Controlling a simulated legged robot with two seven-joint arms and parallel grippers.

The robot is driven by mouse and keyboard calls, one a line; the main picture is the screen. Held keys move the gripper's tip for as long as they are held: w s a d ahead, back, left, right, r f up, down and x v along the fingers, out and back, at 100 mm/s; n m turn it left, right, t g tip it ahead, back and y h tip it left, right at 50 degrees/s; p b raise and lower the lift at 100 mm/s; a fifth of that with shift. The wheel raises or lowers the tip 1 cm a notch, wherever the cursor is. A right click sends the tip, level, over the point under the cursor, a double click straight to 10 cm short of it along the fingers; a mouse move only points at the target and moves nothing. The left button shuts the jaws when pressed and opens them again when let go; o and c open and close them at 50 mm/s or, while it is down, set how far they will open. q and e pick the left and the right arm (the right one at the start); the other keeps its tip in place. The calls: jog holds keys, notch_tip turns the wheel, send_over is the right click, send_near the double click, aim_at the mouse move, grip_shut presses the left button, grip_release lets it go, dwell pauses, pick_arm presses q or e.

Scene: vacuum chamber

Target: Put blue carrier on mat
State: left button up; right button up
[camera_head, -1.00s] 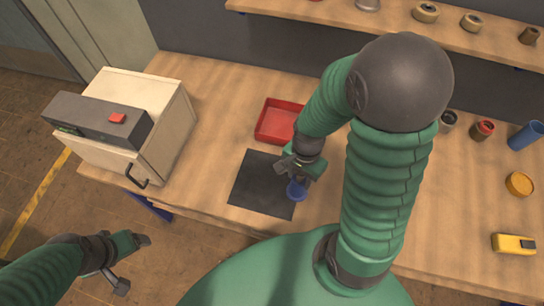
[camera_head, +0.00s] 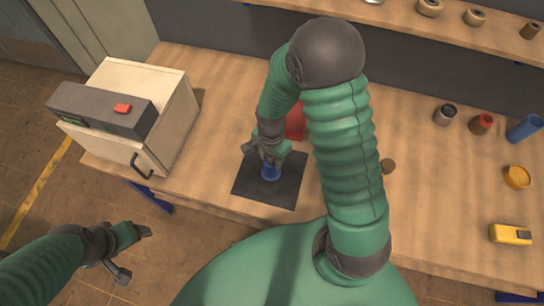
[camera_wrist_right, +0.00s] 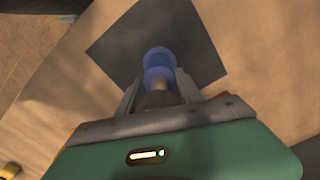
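The blue carrier (camera_head: 270,173) is a small spool-like blue piece; it also shows in the right wrist view (camera_wrist_right: 158,60). My right gripper (camera_head: 264,156) has its fingers on both sides of the carrier's rear part and appears shut on it. The carrier is over the middle of the black mat (camera_head: 286,195); I cannot tell whether it touches the mat. The mat also shows in the right wrist view (camera_wrist_right: 117,50). My left gripper (camera_head: 132,255) is open and empty, low at the left, away from the table.
A white box with a dark panel and red button (camera_head: 123,108) stands left. A red tray (camera_head: 296,122) is partly hidden behind my right arm. Cups, a yellow lid (camera_head: 516,177) and a yellow meter (camera_head: 510,234) lie at the right. A shelf runs along the back.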

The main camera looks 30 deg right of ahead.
jog(key=o, duration=0.5)
jog(key=shift+a+r, duration=0.1)
jog(key=shift+a, duration=0.3)
jog(key=shift+d, duration=0.3)
jog(key=shift+d+r, duration=0.1)
jog(key=shift+d, duration=0.05)
jog(key=r, duration=1.1)
jog(key=shift+s+a+r, duration=0.1)
jog(key=shift+a+r, duration=0.2)
jog(key=shift+r, duration=0.05)
jog(key=shift+s+a+r+n, duration=0.1)
jog(key=shift+a+n, duration=0.05)
jog(key=shift+n, duration=0.35)
jog(key=s+a+n+t, duration=0.1)
jog(key=n, duration=0.3)
jog(key=s+a+n, duration=0.1)
jog(key=s+n, duration=0.1)
jog(key=n, duration=0.3)
jog(key=s+a+n+t, duration=0.1)
jog(key=a+n, duration=0.1)
jog(key=n, duration=0.2)
jog(key=shift+s+a+n+t, duration=0.1)
jog(key=shift+s+n+t, duration=0.05)
jog(key=shift+n+t, duration=0.15)
jog(key=shift+f, duration=0.2)
